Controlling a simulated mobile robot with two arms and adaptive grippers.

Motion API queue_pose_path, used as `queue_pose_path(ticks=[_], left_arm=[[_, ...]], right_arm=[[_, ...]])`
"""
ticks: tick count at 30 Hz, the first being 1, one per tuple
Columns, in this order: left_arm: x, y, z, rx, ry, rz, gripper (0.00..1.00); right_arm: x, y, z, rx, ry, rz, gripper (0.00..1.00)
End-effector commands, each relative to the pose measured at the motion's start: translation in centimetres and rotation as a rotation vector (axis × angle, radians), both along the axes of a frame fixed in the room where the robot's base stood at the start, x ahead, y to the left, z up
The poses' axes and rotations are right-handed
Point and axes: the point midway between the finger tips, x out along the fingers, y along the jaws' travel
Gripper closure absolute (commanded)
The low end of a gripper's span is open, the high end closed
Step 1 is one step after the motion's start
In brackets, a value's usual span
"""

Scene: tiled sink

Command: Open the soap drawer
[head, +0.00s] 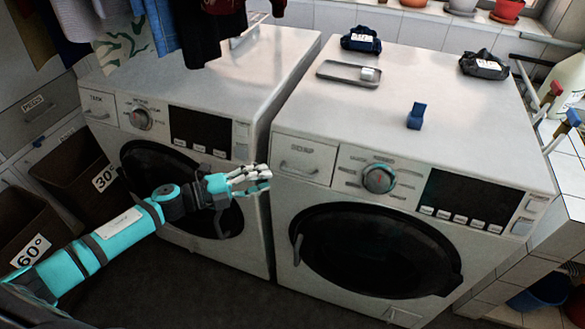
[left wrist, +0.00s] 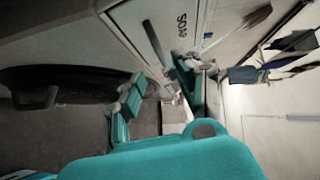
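The soap drawer (head: 303,155) is the white, labelled panel at the upper left front of the right washing machine. It looks flush with the front, with a small curved handle (head: 298,168). The drawer also shows in the left wrist view (left wrist: 166,22), turned sideways, with its dark handle beyond my fingers. My left gripper (head: 262,180) is just left of the drawer, in front of the gap between the machines. Its fingers (left wrist: 160,85) are spread apart with nothing between them. I cannot tell whether a finger touches the machine. My right gripper is not in view.
The right washing machine (head: 460,150) has a round knob (head: 379,179) right of the drawer and a dark door below. A soap dish (head: 345,76) and small blue items lie on top. The left washing machine (head: 230,80) stands behind my arm; laundry bins are at far left.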

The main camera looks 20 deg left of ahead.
Motion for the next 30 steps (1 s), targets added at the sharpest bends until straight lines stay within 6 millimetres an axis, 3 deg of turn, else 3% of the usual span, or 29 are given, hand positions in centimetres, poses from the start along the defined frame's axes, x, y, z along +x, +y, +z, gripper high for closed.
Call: queue_pose_path(ticks=[6, 12, 26, 30], left_arm=[[3.3, -3.5, -0.2, -0.005, -0.002, 0.001, 0.66], [5.3, -5.7, -0.7, -0.002, -0.001, 0.002, 0.66], [6.1, -6.6, -1.0, -0.001, 0.001, 0.001, 0.66], [6.1, -6.6, -1.0, -0.001, 0.001, 0.001, 0.83]], right_arm=[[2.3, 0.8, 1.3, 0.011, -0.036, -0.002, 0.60], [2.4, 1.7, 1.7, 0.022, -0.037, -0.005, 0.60], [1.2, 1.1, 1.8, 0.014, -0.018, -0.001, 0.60], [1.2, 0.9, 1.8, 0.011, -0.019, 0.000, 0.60]])
